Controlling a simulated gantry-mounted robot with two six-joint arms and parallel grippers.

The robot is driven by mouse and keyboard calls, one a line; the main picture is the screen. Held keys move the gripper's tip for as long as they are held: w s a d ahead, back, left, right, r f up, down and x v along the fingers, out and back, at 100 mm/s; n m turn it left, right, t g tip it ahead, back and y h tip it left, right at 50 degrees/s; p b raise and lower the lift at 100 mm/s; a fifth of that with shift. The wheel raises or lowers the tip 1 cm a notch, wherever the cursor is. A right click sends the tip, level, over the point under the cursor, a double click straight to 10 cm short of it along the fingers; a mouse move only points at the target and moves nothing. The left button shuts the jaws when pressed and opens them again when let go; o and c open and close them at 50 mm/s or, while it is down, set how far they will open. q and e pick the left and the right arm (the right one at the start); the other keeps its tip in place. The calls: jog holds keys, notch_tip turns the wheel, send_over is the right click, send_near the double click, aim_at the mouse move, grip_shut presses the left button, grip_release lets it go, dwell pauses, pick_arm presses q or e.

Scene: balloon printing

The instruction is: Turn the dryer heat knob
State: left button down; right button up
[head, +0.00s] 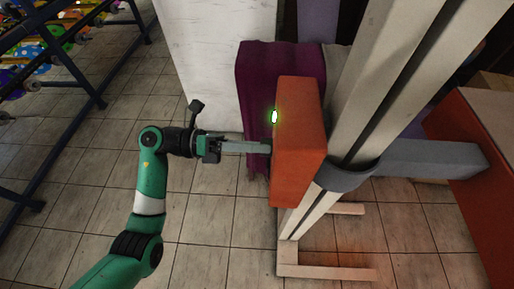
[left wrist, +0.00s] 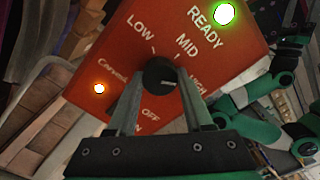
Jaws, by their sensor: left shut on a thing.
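The dryer's orange control box (head: 298,140) stands on its pale post in the head view. In the left wrist view its face (left wrist: 115,65) carries the labels LOW, MID, HIGH and OFF. The black heat knob (left wrist: 160,73) is in the middle of that face. My left gripper (head: 268,148) reaches the box's left side; in the left wrist view its fingers (left wrist: 160,82) are on either side of the knob, shut on it. The knob's exact setting is hard to read. A green light (left wrist: 224,13) glows by READY; it also shows in the head view (head: 274,116).
A small orange light (left wrist: 99,89) glows on the face's left. A dark rack (head: 60,60) with colorful balloons stands at far left. A purple cloth (head: 255,80) hangs behind the box. A large orange body (head: 485,160) is at right. Tiled floor lies open around my left arm.

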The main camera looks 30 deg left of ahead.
pick_arm(q)
jog(key=shift+m, duration=0.4)
jog(key=shift+c, duration=1.5)
grip_release()
jog(key=shift+a, duration=0.1)
jog(key=p+v, duration=0.1)
jog(key=v, duration=1)
jog(key=shift+s+a, duration=0.15)
jog(key=shift+a, duration=0.05)
jog(key=shift+r, duration=0.1)
